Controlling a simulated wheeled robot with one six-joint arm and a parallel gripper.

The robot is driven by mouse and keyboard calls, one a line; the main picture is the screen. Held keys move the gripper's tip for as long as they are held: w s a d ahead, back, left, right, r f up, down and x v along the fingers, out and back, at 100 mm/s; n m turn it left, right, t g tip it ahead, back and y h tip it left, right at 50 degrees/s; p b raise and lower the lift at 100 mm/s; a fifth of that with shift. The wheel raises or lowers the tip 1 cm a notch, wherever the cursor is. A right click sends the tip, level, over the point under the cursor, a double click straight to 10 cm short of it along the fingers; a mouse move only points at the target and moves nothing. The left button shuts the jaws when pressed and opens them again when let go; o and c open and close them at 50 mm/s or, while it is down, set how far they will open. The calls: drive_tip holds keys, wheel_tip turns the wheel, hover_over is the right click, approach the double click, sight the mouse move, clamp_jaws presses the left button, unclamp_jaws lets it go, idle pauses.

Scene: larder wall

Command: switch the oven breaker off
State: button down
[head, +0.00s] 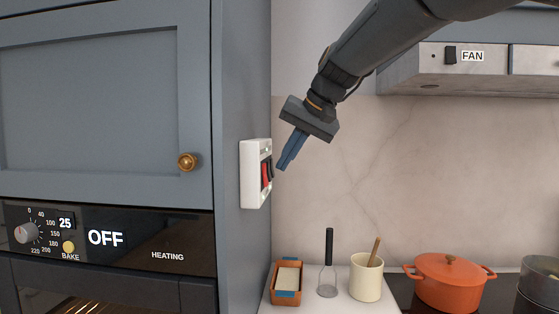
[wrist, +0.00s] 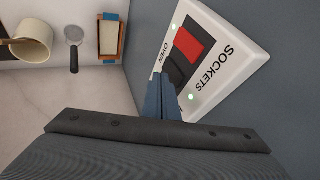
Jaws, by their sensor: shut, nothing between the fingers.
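The white breaker panel (head: 252,187) is on the side of the tall grey cabinet, and its switch area shows red (head: 265,175) and black. In the wrist view the panel (wrist: 236,45) appears turned, with the labels OVEN and SOCKETS readable. A red switch part (wrist: 188,44) and dark switch parts (wrist: 178,68) sit between the labels, and two small green lights glow. My gripper (head: 281,168) is shut and empty, its blue fingertips (wrist: 160,80) close in front of the dark parts by OVEN. I cannot tell whether they touch. The fingers hide part of the panel's lower edge.
A brass knob (head: 187,161) is on the cabinet door. The fan hood (head: 430,82) is upper right.

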drive_tip(key=d+b+v, duration=0.1)
drive_tip(key=b+v, duration=0.1)
drive_tip(key=v, duration=0.9)
drive_tip(key=shift+d, duration=0.35)
drive_tip(key=shift+f, duration=0.1)
drive_tip(key=w+d+f+m+g+y+b, duration=0.1)
drive_tip(key=d+f+y+b, duration=0.4)
drive_tip(key=f+y, duration=0.6)
drive_tip(key=w+d+g, duration=0.1)
drive_tip(key=w+d, duration=0.1)
drive_tip(key=shift+w+d+g, duration=0.15)
drive_tip(key=shift+w+g, duration=0.15)
